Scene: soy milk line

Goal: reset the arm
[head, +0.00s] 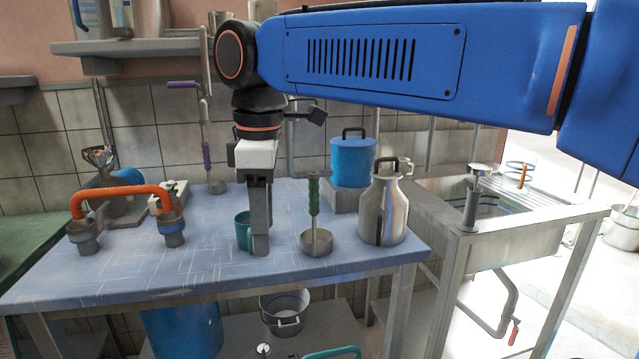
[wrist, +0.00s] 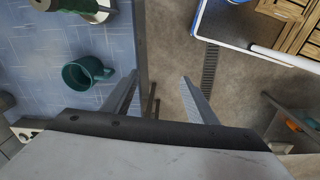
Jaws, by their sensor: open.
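My blue arm reaches in from the right, and my gripper (head: 261,248) hangs from it, pointing down. In the head view it stands in front of a teal mug (head: 242,230) and hides part of it. In the wrist view the two fingers of my gripper (wrist: 158,85) are spread apart with nothing between them. They are over the table's edge, with floor below. The teal mug (wrist: 82,73) stands upright on the blue table (wrist: 60,40), to the left of the fingers and apart from them.
A steel sink (head: 520,205) stands at right. A shelf (head: 130,46) hangs above.

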